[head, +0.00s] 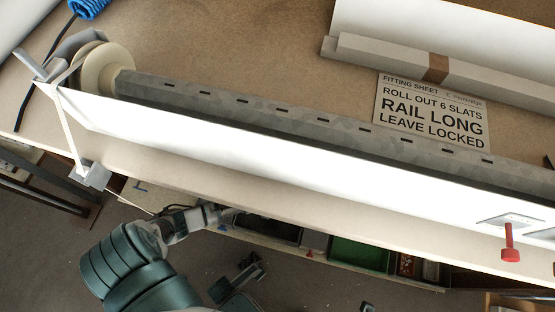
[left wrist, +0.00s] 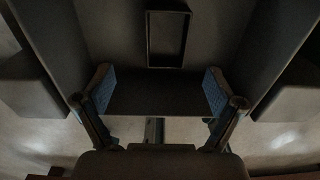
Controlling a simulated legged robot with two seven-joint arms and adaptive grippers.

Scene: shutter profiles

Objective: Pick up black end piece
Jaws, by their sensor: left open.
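My left gripper (head: 228,215) reaches in from the lower left, at the row of bins below the bench's front edge. In the left wrist view the gripper (left wrist: 159,90) is open, its two blue-padded fingers wide apart. A small dark rectangular piece (left wrist: 167,38) with a raised rim lies beyond the fingertips on a dark floor between slanted walls. It looks like the black end piece, but the view is dim. It is apart from the fingers. In the head view I cannot make it out. My right gripper is not in view.
A long white profile (head: 290,160) and a grey slotted tube (head: 270,112) run across the bench (head: 220,40). A printed sign (head: 432,112) lies behind them. The bins include a green one (head: 360,252). A red-handled part (head: 510,242) sits at the right.

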